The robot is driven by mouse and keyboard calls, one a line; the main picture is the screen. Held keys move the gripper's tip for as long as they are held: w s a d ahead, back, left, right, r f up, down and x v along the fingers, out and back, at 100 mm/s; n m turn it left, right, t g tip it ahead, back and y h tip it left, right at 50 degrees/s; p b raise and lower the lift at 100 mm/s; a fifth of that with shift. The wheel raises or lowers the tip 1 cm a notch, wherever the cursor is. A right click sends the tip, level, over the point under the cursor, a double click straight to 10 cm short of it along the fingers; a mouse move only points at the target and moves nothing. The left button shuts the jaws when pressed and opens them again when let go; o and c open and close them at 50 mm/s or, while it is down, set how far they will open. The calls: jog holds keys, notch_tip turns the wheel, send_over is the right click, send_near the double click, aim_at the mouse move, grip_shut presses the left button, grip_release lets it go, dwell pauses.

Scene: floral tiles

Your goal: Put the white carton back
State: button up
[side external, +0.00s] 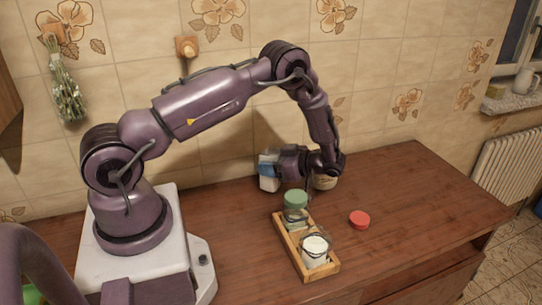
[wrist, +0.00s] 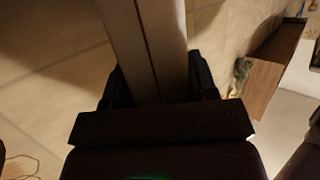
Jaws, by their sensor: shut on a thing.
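The white carton (side external: 268,184), with a blue part near its top, is upright at the back of the counter, close to the tiled wall. My gripper (side external: 276,165) reaches it from the right and is shut on it. In the wrist view, the pale carton (wrist: 160,45) stands between the two dark fingers (wrist: 160,88), which press on its sides. I cannot tell whether its base touches the counter.
A wooden tray (side external: 284,246) holds a green-lidded jar (side external: 295,200) and a white-filled jar (side external: 315,250). A red lid (side external: 359,219) lies right of it. A pale jar (side external: 326,183) is partly hidden behind my wrist. The counter's right side (side external: 420,190) is clear.

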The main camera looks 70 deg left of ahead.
jog(key=shift+f, duration=0.45)
dwell(0.4)
jog(key=shift+f, duration=0.8)
jog(key=o, duration=1.3)
jog(key=shift+d, duration=0.1)
jog(key=v, duration=0.4)
jog(key=r+v, duration=0.1)
jog(key=v, duration=0.8)
jog(key=shift+w+r, duration=0.3)
jog(key=shift+r, duration=0.05)
